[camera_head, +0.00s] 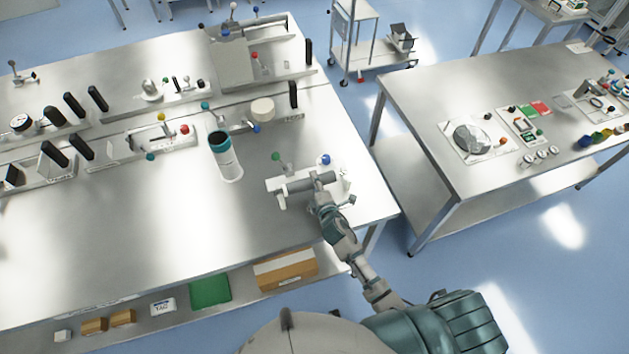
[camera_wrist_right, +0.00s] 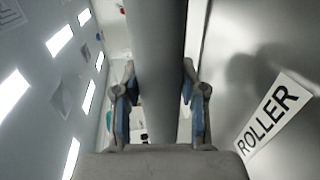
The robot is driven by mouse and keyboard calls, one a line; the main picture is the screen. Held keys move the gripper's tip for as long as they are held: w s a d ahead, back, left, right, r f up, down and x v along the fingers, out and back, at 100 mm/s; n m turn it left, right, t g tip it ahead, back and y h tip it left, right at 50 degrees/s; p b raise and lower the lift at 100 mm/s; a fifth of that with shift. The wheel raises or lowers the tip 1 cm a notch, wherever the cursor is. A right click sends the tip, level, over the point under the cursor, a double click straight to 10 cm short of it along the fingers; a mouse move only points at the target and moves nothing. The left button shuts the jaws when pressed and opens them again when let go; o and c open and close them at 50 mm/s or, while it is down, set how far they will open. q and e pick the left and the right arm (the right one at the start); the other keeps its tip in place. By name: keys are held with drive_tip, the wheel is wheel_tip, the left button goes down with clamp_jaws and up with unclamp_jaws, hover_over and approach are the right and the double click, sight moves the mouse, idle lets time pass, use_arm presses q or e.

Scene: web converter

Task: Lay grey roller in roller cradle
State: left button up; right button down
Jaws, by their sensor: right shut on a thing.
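The grey roller (camera_head: 300,186) is a short, thick cylinder lying roughly level near the front right corner of the left bench. My right gripper (camera_head: 322,184) is shut on the roller near its right end. In the right wrist view the roller (camera_wrist_right: 157,60) runs between the two blue-padded fingers of the gripper (camera_wrist_right: 160,110). The roller cradle (camera_head: 276,189) is a pale stand beneath and around the roller, partly hidden by it. I cannot tell whether the roller touches its seats. My left gripper is not in view.
A white label reading ROLLER (camera_wrist_right: 274,112) shows right of the fingers. A white cylinder with a teal top (camera_head: 225,157) stands left of the cradle. A green knob (camera_head: 276,157) and a blue knob (camera_head: 325,159) rise behind it. The bench's front left is clear.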

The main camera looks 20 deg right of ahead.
drive_tip(key=shift+d, duration=0.55)
drive_tip(key=shift+d+f, duration=0.15)
drive_tip(key=shift+d, duration=0.05)
drive_tip(key=shift+a+f, duration=0.15)
drive_tip(key=shift+a, duration=0.15)
drive_tip(key=shift+a+f+b, duration=0.2)
drive_tip(key=shift+a+b, duration=0.1)
drive_tip(key=shift+b, duration=0.1)
drive_tip(key=c, duration=0.7)
unclamp_jaws()
drive_tip(key=shift+c, duration=0.2)
drive_tip(key=shift+o, duration=0.8)
drive_tip(key=shift+d, duration=0.15)
drive_tip(key=shift+d+f, duration=0.1)
drive_tip(key=shift+d, duration=0.2)
drive_tip(key=s, duration=0.3)
drive_tip(key=s+r, duration=0.1)
drive_tip(key=s, duration=0.3)
drive_tip(key=s+r, duration=0.1)
drive_tip(key=s, duration=0.3)
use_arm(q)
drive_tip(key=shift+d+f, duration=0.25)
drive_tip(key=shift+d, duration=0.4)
use_arm(e)
drive_tip(key=shift+s+d, duration=0.2)
drive_tip(key=shift+s, duration=0.2)
